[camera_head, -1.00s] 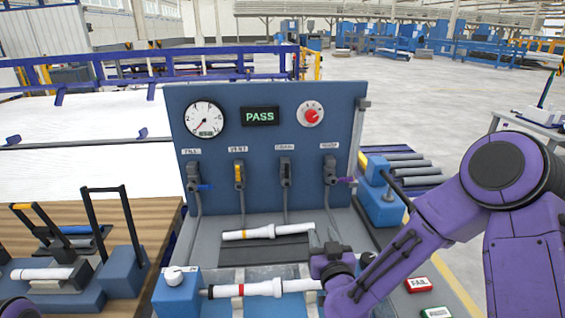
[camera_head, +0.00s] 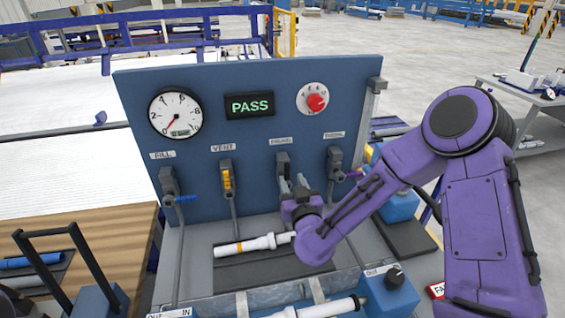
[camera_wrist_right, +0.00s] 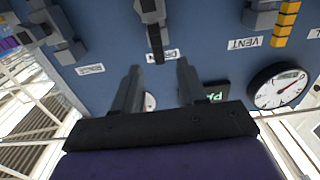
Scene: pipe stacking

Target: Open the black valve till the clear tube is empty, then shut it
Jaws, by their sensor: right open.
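The black-handled valve (camera_head: 283,163) sits on the blue panel under the drain label, third from the left. In the right wrist view its black handle (camera_wrist_right: 155,44) points towards the gap between my fingers, beyond their tips. My right gripper (camera_head: 293,186) is just below and in front of this valve. In the wrist view the right gripper (camera_wrist_right: 158,75) is open, with nothing between its fingers. A narrow upright tube (camera_head: 374,101) runs along the panel's right edge; its fluid level is too small to tell. My left gripper is not in view.
A blue-handled fill valve (camera_head: 170,187) and a yellow-handled vent valve (camera_head: 227,180) are to the left. A purple-handled valve (camera_head: 336,165) is close on the right. The gauge (camera_head: 175,114) and the PASS display (camera_head: 250,105) are above. A white pipe (camera_head: 250,244) lies below.

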